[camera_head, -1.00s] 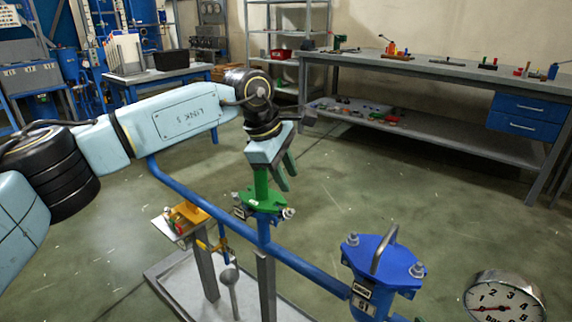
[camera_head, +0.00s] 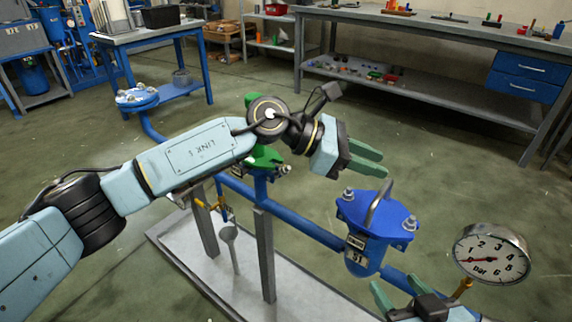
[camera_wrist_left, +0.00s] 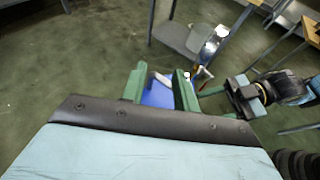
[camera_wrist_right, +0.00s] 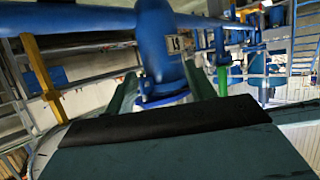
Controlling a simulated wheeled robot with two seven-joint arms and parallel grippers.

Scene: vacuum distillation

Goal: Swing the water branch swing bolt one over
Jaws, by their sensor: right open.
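The blue strainer S1 (camera_head: 365,250) stands upright on the blue pipe. Its blue lid (camera_head: 376,214) carries a grey arched handle, and bolts with nuts show at the left (camera_head: 348,194) and right (camera_head: 410,223). I cannot tell which bolt is number one. My left gripper (camera_head: 384,160) is open and empty, above and behind the lid; its wrist view shows the lid (camera_wrist_left: 158,95) between the fingers. My right gripper (camera_head: 400,290) is open, low at the strainer's front right. Its wrist view shows the strainer body (camera_wrist_right: 155,40) just beyond the fingers.
A pressure gauge (camera_head: 490,253) stands right of the strainer, close to my right gripper. A green flanged fitting (camera_head: 262,158) is partly behind my left arm. A grey tray (camera_head: 195,262) lies under the pipe stand. Workbenches stand at the back.

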